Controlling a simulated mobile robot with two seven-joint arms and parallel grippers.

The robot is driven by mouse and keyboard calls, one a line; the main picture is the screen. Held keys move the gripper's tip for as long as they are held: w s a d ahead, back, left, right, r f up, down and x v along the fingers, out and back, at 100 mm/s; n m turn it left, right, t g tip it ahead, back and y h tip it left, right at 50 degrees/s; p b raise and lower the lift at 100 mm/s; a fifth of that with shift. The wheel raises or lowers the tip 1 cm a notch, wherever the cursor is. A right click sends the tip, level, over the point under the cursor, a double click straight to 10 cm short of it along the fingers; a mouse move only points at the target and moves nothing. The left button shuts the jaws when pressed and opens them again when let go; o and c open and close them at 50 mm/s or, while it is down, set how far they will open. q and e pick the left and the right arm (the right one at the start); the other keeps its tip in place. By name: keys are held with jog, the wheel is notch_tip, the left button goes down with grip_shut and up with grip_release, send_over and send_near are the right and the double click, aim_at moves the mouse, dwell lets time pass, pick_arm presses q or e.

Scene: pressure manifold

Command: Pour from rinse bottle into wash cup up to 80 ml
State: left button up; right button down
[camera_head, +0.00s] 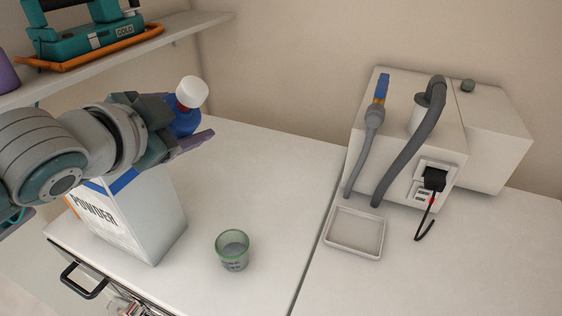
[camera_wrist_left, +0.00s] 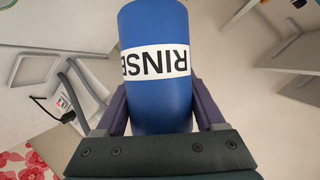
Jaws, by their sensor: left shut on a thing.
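The rinse bottle is blue with a white cap (camera_head: 192,92). In the left wrist view the bottle (camera_wrist_left: 158,95) carries a white band reading RINSE. My left gripper (camera_head: 185,138) is shut on it and holds it in the air at the left, above and behind the powder box. In the head view the gripper hides much of the bottle, and it looks tilted. The wash cup (camera_head: 232,250) is a small clear green-rimmed cup with dark marks. It stands upright on the counter, in front and to the right of the bottle, apart from it. My right gripper is not in view.
A white powder box (camera_head: 140,215) stands under my left arm. A white machine (camera_head: 430,130) with grey hoses and a shallow tray (camera_head: 355,232) are at the right. A shelf (camera_head: 150,40) with a teal COLD device (camera_head: 85,35) is at upper left. Counter around the cup is clear.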

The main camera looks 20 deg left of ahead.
pick_arm(q)
jog(key=shift+d+f+m+b, duration=0.1)
jog(key=shift+f+m+b, duration=0.3)
jog(key=shift+b, duration=0.5)
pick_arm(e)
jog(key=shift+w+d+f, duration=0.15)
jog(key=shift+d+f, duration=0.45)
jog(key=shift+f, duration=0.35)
